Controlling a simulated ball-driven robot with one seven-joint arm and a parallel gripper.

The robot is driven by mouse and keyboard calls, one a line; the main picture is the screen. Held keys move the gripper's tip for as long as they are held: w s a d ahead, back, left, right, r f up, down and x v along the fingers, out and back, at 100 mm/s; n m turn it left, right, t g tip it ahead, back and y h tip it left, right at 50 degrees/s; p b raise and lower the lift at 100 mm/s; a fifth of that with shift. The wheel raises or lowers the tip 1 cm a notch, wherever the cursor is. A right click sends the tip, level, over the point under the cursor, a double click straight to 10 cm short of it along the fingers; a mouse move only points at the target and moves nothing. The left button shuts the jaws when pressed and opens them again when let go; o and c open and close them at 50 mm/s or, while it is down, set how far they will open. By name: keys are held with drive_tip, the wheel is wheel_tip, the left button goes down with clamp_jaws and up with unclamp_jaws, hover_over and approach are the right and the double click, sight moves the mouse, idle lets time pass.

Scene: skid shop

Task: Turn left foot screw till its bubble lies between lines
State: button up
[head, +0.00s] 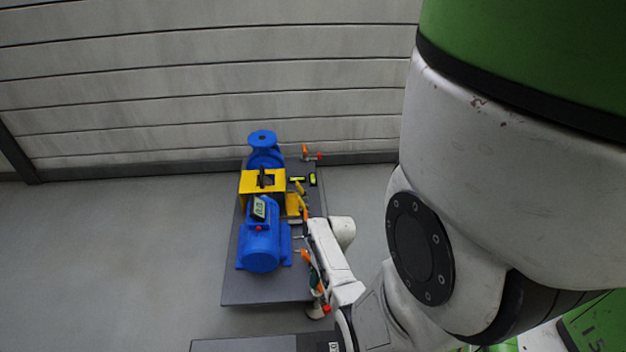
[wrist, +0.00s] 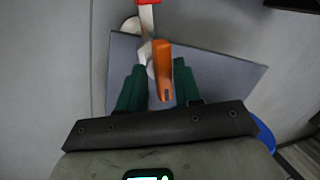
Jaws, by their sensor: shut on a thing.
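My gripper (wrist: 158,80) has its two green fingers on either side of an orange handle (wrist: 163,62) and is shut on it. In the head view my gripper (head: 316,284) is at the near right edge of the dark skid plate (head: 265,289), partly hidden by my arm. A foot screw with a red-tipped white arm (wrist: 147,18) shows beside the handle in the wrist view. Two small yellow-green levels (head: 297,179) (head: 313,179) sit on the plate by the yellow guard. Their bubbles are too small to read.
A blue motor (head: 262,250) with a display (head: 259,207), a yellow guard (head: 262,183) and a blue pump (head: 263,153) stand on the plate. Another orange-and-red foot screw (head: 311,154) is at its far right corner. A plank wall (head: 200,90) stands behind; the left floor is clear.

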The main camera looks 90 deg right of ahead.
drive_tip(key=shift+w+a, duration=0.25)
drive_tip(key=shift+w, duration=0.05)
drive_tip(key=shift+f+n+y, duration=0.1)
drive_tip(key=shift+n+y, duration=0.2)
drive_tip(key=shift+n, duration=0.5)
drive_tip(key=shift+a, duration=0.1)
drive_tip(key=o, duration=0.8)
drive_tip(key=shift+s, duration=0.15)
drive_tip(key=shift+d+r+p, duration=0.2)
drive_tip(key=shift+r+p, duration=0.1)
drive_tip(key=shift+p, duration=0.05)
wheel_tip(320, 180, up, 7)
drive_tip(key=p, duration=0.7)
drive_tip(key=shift+f, duration=0.2)
